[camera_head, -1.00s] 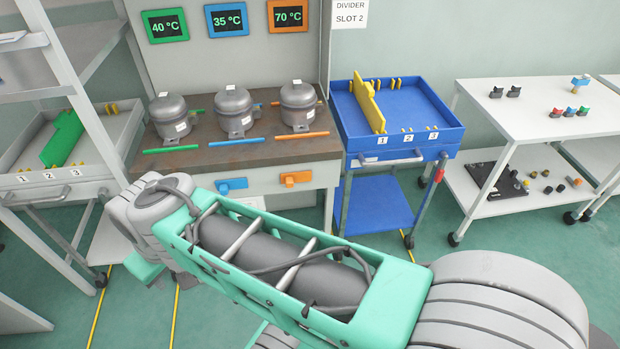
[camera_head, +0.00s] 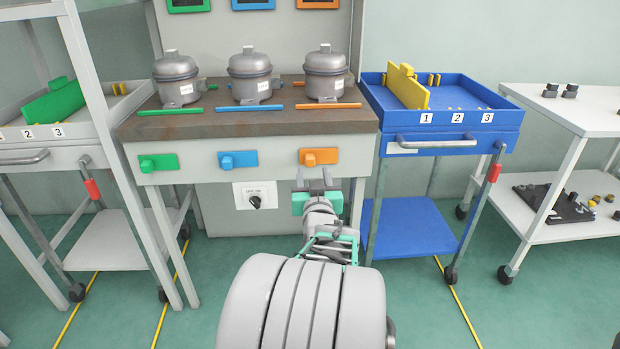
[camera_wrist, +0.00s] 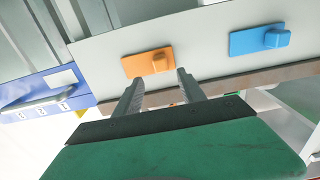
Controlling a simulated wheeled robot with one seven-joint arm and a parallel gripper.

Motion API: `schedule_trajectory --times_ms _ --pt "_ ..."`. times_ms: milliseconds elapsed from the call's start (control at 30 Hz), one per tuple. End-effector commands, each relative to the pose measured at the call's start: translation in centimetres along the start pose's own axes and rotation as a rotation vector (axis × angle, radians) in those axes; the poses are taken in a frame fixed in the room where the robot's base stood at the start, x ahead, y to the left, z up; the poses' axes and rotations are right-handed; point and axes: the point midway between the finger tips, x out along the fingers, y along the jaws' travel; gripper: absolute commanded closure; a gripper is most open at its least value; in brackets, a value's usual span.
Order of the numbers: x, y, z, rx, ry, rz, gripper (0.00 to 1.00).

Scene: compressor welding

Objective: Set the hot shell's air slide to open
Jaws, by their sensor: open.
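Three grey shells stand on the bench: left (camera_head: 177,78), middle (camera_head: 250,75) and right (camera_head: 325,73). The display above the right shell has an orange frame (camera_head: 318,4) and read 70 °C earlier; its digits are now cut off. The orange air slide (camera_head: 321,157) is on the bench front below that shell, its knob toward the plate's left end. My gripper (camera_head: 315,178) is open and empty, just below and in front of this slide. In the wrist view, the orange slide (camera_wrist: 147,62) appears upside down just beyond my open fingertips (camera_wrist: 160,77). No contact is visible.
A blue slide (camera_head: 238,160) and a green slide (camera_head: 158,162) sit farther left on the bench front. A dark rotary knob (camera_head: 255,201) is below them. A blue cart (camera_head: 450,143) stands close on the right, a grey rack (camera_head: 92,148) on the left.

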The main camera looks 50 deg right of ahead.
Motion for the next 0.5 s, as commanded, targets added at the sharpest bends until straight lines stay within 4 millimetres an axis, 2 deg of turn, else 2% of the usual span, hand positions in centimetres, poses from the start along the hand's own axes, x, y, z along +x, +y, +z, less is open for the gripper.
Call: schedule_trajectory --times_ms 200,300,500 --pt "4.3 -0.3 0.2 0.0 -0.003 -0.004 0.53" --pt "5.7 -0.2 0.1 0.0 -0.002 -0.003 0.53" --pt "6.6 -0.2 -0.1 0.0 -0.002 -0.003 0.53"
